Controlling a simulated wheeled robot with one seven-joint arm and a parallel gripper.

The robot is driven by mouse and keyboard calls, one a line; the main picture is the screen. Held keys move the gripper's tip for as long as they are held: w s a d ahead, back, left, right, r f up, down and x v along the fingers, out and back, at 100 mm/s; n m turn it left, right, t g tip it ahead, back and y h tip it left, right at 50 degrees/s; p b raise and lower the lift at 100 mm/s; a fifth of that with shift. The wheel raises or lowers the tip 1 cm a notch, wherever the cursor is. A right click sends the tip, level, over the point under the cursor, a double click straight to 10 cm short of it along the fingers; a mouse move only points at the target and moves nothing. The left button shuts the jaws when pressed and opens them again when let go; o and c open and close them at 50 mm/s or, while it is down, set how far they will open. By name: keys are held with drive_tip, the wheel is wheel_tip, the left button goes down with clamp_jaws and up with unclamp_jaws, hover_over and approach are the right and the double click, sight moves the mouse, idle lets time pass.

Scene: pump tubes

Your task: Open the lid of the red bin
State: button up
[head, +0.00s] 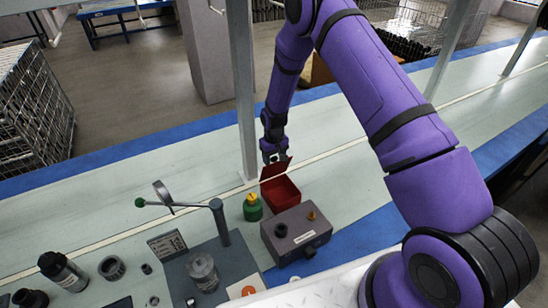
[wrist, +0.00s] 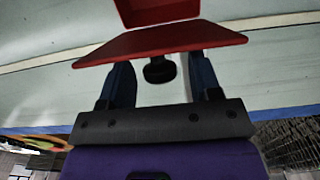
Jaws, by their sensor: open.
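The red bin (head: 284,194) stands on the pale table in the head view, and its inside shows. Its red lid (head: 272,171) stands raised and tilted at the bin's far side. In the wrist view the lid (wrist: 160,46) spans the upper middle, with part of the bin (wrist: 155,10) beyond it. My gripper (head: 274,155) is at the lid's far side. In the wrist view, my gripper (wrist: 160,72) is open, with its fingers apart on either side of a black knob (wrist: 160,70) at the lid. Whether the fingers touch the lid cannot be told.
A grey box (head: 295,234) with fittings stands close in front of the bin. A green and yellow container (head: 252,207) is just left of it. A grey post (head: 243,90) rises left of my gripper. A stand with a magnifier (head: 218,220) is farther left.

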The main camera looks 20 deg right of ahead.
clamp_jaws()
drive_tip(key=shift+w+a+g, duration=0.15)
drive_tip(key=shift+w+g, duration=0.65)
drive_tip(key=shift+w, duration=0.05)
unclamp_jaws()
drive_tip(key=shift+r, duration=0.1)
